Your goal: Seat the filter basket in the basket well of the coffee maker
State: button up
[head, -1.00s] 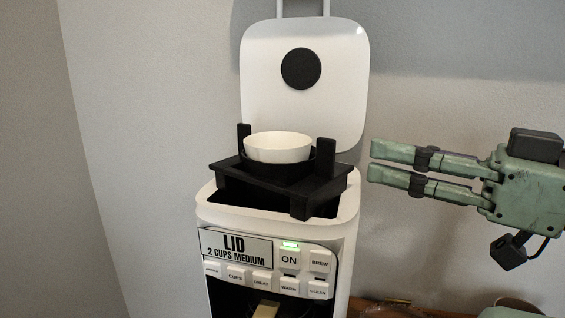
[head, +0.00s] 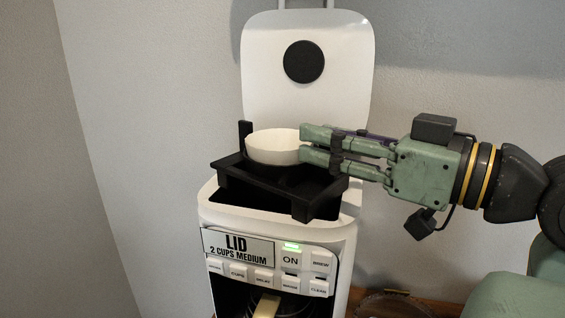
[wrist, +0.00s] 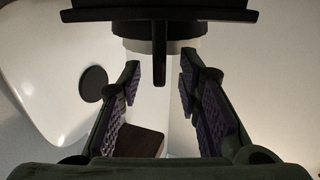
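The filter basket (head: 265,190) is a black frame with upright posts and a white filter cup (head: 270,146) in it. In the head view it sits tilted across the top of the open basket well (head: 322,206), above the rim, its right front corner low. My gripper (head: 302,148) comes in level from the right, its fingers at the right side of the cup, hiding the right post. In the wrist view my gripper (wrist: 160,78) is open, with a black post of the basket (wrist: 160,62) between the fingertips and a gap on both sides.
The white coffee maker (head: 335,245) stands against the wall, its lid (head: 345,95) raised behind the basket. A round glass-like item (head: 390,305) lies low on the right. The space left of the machine is clear.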

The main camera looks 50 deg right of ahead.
jog(key=shift+w, duration=0.4)
jog(key=shift+c, duration=0.2)
grip_shut()
dwell(0.3)
